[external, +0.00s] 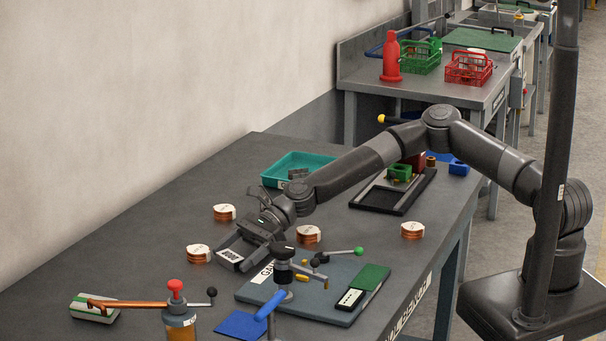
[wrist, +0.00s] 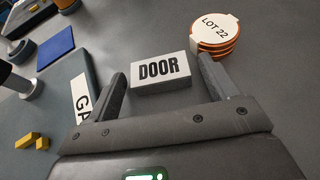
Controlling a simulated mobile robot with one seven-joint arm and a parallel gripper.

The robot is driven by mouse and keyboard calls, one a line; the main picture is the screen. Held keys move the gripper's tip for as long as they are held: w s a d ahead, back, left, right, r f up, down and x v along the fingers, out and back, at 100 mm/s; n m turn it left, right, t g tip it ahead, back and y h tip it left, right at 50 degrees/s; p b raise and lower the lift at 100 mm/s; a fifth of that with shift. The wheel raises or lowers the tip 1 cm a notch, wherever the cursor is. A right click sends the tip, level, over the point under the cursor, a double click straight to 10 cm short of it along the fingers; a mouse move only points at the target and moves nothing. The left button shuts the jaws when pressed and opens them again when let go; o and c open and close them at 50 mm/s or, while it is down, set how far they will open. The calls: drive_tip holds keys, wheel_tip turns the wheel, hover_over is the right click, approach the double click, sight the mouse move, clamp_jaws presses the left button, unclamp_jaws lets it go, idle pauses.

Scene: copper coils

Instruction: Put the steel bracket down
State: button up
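A grey block with a white label reading DOOR (wrist: 160,72) lies on the bench and looks like the steel bracket. In the external view the labelled block (external: 230,256) sits just beyond my gripper (external: 238,250), left of the blue-grey board. My gripper (wrist: 160,84) is open. Its two fingers stand either side of the block, with a narrow gap at each side in the wrist view. The block's underside is hidden, so I cannot fully see its contact with the bench.
A copper coil labelled LOT 22 (wrist: 214,34) is close by the right finger. More coils (external: 224,212) (external: 198,253) (external: 308,234) stand around. The board (external: 262,291) with a clamp is at right. A teal tray (external: 280,166) and black frame (external: 372,208) lie farther back.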

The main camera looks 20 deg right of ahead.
drive_tip(key=shift+r, duration=0.1)
drive_tip(key=shift+w+d+r, duration=0.1)
drive_tip(key=shift+d, duration=0.1)
drive_tip(key=v, duration=1)
drive_tip(key=shift+d, duration=0.15)
drive_tip(key=shift+w+d+r, duration=0.2)
drive_tip(key=shift+d+r, duration=0.1)
drive_tip(key=shift+d, duration=0.15)
drive_tip(key=shift+c, duration=0.9)
drive_tip(key=shift+d, duration=0.1)
drive_tip(key=c, duration=0.3)
drive_tip(key=shift+c, duration=0.2)
drive_tip(key=shift+r, duration=0.1)
